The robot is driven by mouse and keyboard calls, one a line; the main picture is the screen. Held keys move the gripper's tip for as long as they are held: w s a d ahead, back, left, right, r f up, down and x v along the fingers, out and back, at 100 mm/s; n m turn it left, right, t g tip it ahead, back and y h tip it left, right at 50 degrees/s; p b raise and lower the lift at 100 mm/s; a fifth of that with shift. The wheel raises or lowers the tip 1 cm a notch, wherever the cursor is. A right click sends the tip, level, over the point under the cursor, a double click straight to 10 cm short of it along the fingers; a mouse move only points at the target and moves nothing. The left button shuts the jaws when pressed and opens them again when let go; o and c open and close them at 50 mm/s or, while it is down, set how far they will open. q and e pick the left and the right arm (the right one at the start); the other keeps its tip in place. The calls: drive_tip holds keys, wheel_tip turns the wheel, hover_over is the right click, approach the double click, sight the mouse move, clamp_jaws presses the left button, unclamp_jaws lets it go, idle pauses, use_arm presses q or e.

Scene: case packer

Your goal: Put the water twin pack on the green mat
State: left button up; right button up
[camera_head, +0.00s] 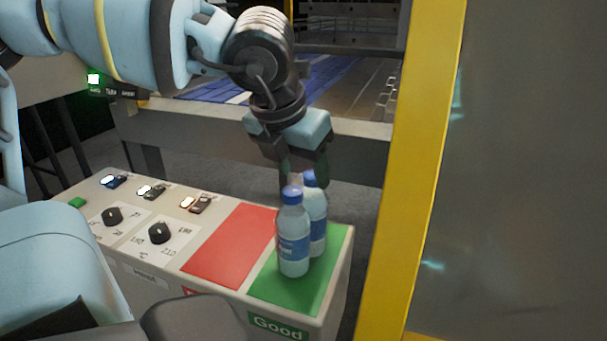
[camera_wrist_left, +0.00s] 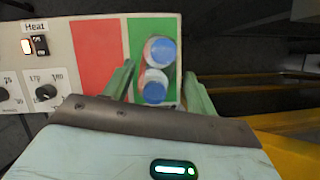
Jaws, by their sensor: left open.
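The water twin pack (camera_head: 293,240) is two clear bottles with blue caps and blue labels, side by side. It stands upright on the green mat (camera_head: 328,282), marked "Good", at the right end of the control panel top. In the left wrist view the two blue caps (camera_wrist_left: 157,72) show from above over the green mat (camera_wrist_left: 139,35). My left gripper (camera_head: 303,172) is above and behind the bottles, pointing down. Its fingers (camera_wrist_left: 158,85) are apart, one on each side of the pack. Whether they touch it I cannot tell. My right gripper is not in view.
A red mat (camera_head: 230,245) lies left of the green one. Black knobs (camera_head: 160,232) and lit switches (camera_head: 195,203) are farther left on the panel (camera_head: 165,270). A yellow post (camera_head: 415,170) rises close on the right. A blue conveyor (camera_head: 300,80) is behind.

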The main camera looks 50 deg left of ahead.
use_arm(q)
drive_tip(key=v, duration=0.5)
drive_tip(key=shift+s+r, duration=0.2)
drive_tip(key=shift+r, duration=0.15)
drive_tip(key=shift+r, duration=0.1)
drive_tip(key=p+v, duration=0.3)
drive_tip(key=v, duration=0.4)
drive_tip(key=shift+s+r+p, duration=0.25)
drive_tip(key=shift+r+p, duration=0.1)
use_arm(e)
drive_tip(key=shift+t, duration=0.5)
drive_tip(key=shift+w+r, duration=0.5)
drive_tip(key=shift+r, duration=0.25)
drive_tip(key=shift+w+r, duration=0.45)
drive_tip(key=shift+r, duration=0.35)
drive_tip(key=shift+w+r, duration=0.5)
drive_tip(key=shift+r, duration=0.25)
use_arm(q)
drive_tip(key=shift+d, duration=0.1)
drive_tip(key=w+p+v, duration=0.1)
drive_tip(key=p+v, duration=0.3)
drive_tip(key=v, duration=0.6)
drive_tip(key=shift+d+r, duration=0.2)
drive_tip(key=shift+r, duration=0.15)
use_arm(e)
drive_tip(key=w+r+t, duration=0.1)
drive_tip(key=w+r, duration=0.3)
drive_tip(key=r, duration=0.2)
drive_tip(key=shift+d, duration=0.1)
